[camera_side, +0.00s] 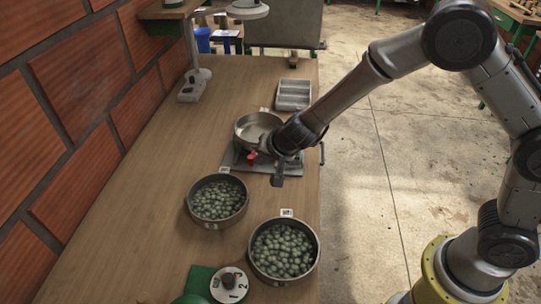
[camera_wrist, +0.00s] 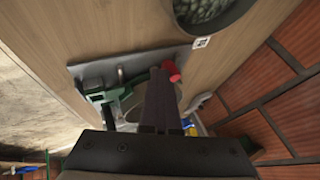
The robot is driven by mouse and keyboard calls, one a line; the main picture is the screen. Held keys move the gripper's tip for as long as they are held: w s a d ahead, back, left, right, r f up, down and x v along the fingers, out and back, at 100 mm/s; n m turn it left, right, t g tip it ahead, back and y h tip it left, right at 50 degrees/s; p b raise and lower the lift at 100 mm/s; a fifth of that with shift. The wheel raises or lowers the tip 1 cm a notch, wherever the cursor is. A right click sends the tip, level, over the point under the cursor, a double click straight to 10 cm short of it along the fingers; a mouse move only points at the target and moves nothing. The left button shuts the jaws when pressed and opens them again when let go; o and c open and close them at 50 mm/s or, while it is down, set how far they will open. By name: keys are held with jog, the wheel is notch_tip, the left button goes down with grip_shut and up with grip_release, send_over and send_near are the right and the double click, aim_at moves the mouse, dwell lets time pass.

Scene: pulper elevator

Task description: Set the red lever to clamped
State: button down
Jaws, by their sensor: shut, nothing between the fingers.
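The red lever (camera_side: 251,156) shows as a small red knob at the front of a grey base plate (camera_side: 235,157), below a round metal pan (camera_side: 246,131). In the wrist view the red lever (camera_wrist: 171,70) appears just beyond and slightly right of my fingertips. My gripper (camera_side: 277,181) is shut and empty, pointing down near the front right part of the plate, to the right of the lever in the side view. In the wrist view my gripper (camera_wrist: 159,72) partly hides the fixture. I cannot tell whether the fingers touch the lever, or which setting it is in.
Two round pans of green fruit, one nearer the wall (camera_side: 187,208) and one at the front (camera_side: 316,262), stand in front of the fixture. A metal tray (camera_side: 294,94) lies behind it. A numbered dial (camera_side: 229,285) sits at the front. Bare tabletop (camera_side: 165,150) lies to the left.

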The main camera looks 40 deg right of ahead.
jog(key=s+d+f+v, duration=0.1)
jog(key=s+v, duration=0.1)
jog(key=v, duration=1)
jog(key=shift+d+f, duration=0.25)
jog(key=shift+d, duration=0.05)
jog(key=s+d+r+n+t+y, duration=0.2)
jog(key=d+r+t, duration=0.1)
jog(key=r, duration=0.7)
jog(key=s+d+r+n+t+y, duration=0.1)
jog(key=s+d+r+n+t, duration=0.15)
jog(key=r, duration=0.75)
jog(key=s+d+f+n+g+h, duration=0.1)
jog(key=s+d+f+g, duration=0.1)
jog(key=s, duration=0.4)
jog(key=s+d+f+n+g+h, duration=0.1)
jog(key=s+d+f+n+g, duration=0.1)
jog(key=s, duration=0.4)
jog(key=s+d+f+n+g, duration=0.2)
jog(key=s+d+f+g, duration=0.1)
jog(key=s+f, duration=0.2)
jog(key=shift+s+d+f+h, duration=0.3)
jog(key=shift+s+h, duration=0.1)
jog(key=shift+s, duration=0.55)
